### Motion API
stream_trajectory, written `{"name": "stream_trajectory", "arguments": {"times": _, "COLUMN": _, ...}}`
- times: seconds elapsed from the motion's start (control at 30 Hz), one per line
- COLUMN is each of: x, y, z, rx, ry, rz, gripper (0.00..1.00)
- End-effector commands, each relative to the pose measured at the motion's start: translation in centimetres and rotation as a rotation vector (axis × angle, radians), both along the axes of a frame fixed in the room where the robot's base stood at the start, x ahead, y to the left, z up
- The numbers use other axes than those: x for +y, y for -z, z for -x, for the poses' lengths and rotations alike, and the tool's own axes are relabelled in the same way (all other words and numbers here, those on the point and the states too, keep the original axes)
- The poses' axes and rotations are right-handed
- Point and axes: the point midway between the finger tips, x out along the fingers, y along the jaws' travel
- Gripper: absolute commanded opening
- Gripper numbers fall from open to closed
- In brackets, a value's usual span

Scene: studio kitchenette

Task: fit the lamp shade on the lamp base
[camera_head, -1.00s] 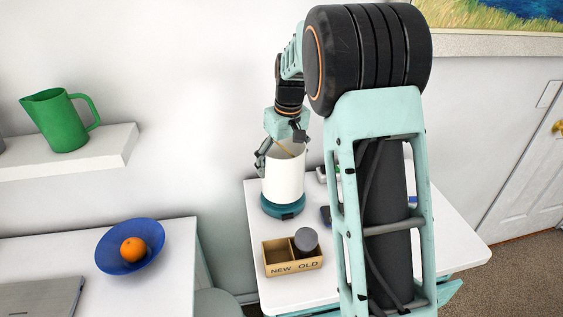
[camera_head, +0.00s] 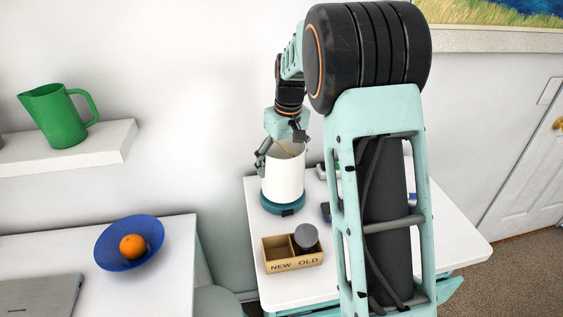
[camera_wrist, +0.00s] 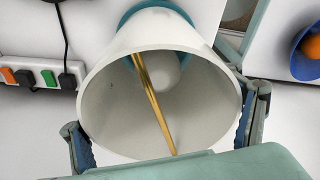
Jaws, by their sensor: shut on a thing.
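The lamp shade (camera_head: 283,178) is a white, slightly tapered, open tube, standing about upright over the teal lamp base (camera_head: 283,207) on the white table. My gripper (camera_head: 281,148) is shut on its upper rim, one finger on each side. In the wrist view my gripper's fingers (camera_wrist: 167,130) flank the wide rim of the shade (camera_wrist: 100,105). A gold bar (camera_wrist: 152,100) spans the inside, and a pale round bulb (camera_wrist: 160,72) shows below it. The teal base (camera_wrist: 178,8) shows past the shade's far end. Whether the shade is seated on the base I cannot tell.
A wooden box (camera_head: 293,265) marked NEW and OLD stands in front, a grey round thing (camera_head: 306,236) in its OLD side. A power strip (camera_wrist: 38,72) lies beside the lamp. A blue bowl (camera_head: 108,255) with an orange (camera_head: 133,246) is on the left table.

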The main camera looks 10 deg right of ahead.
Motion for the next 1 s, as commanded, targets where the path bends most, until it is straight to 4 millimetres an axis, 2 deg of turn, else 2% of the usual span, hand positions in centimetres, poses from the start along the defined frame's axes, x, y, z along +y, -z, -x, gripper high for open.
{"name": "stream_trajectory", "arguments": {"times": 0.4, "x": 0.0, "y": 1.3, "z": 0.0, "rx": 0.0, "ry": 0.0, "rz": 0.0, "gripper": 0.56}}
{"name": "stream_trajectory", "arguments": {"times": 0.83, "x": 0.0, "y": 1.4, "z": 0.0, "rx": 0.0, "ry": 0.0, "rz": 0.0, "gripper": 0.56}}
{"name": "stream_trajectory", "arguments": {"times": 0.87, "x": 0.0, "y": 1.4, "z": 0.0, "rx": 0.0, "ry": 0.0, "rz": 0.0, "gripper": 0.85}}
{"name": "stream_trajectory", "arguments": {"times": 1.0, "x": 0.0, "y": 1.3, "z": 0.0, "rx": 0.0, "ry": 0.0, "rz": 0.0, "gripper": 1.0}}
